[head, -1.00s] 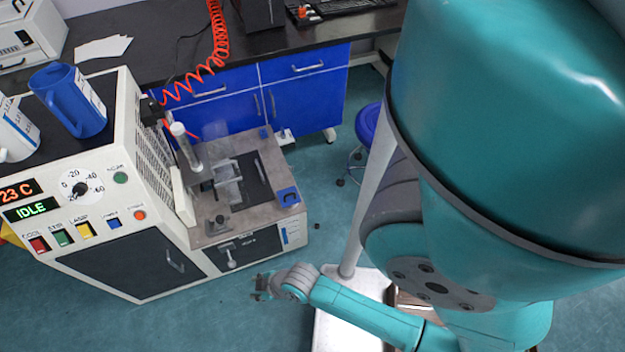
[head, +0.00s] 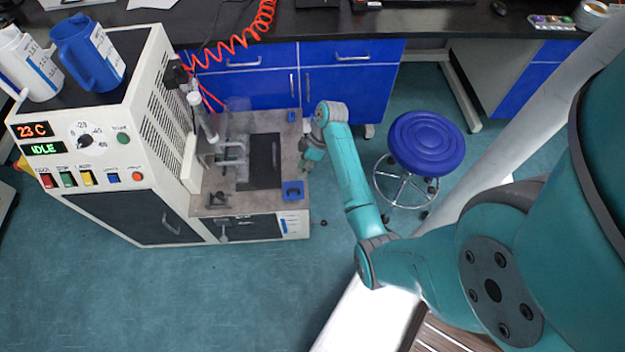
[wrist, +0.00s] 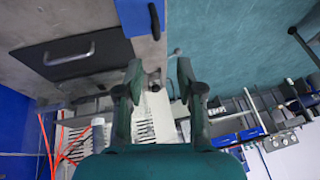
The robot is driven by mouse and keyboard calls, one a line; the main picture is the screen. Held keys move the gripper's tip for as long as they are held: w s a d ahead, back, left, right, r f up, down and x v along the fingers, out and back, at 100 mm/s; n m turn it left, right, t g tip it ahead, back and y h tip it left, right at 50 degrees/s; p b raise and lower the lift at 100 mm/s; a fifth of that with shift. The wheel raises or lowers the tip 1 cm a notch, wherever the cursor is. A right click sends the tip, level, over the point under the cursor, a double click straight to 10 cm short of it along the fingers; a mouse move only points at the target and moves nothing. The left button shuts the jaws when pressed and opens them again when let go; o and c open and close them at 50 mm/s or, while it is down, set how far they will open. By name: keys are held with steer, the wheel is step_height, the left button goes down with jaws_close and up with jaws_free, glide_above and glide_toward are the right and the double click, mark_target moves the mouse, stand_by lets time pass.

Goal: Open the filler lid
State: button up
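The bench machine (head: 100,190) stands at the left in the head view, with a grey metal deck (head: 212,207) on its right. A dark rectangular panel (head: 264,160), which looks like the filler lid, lies flat in this deck. A pale metal bar handle (head: 232,155) shows at its left side. In the wrist view the dark panel (wrist: 100,62) and its handle (wrist: 72,52) are at the upper left. My gripper (head: 309,160) is beside the deck's right edge, apart from the panel. In the wrist view my gripper (wrist: 160,75) has its fingers apart with nothing held between them.
A blue block (head: 292,191) sits at the deck's front right corner. A clear upright tube (head: 203,118) stands at the deck's left. Blue drawers (head: 350,90) are behind the machine, and a blue stool (head: 427,143) stands at the right. The floor in front is clear.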

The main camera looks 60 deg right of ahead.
steer(key=d, duration=0.1)
glide_above(295, 185)
steer(key=s+a, duration=0.2)
steer(key=f, duration=0.9)
steer(key=shift+s+a+f, duration=0.1)
steer(key=shift+a, duration=0.1)
jaws_close()
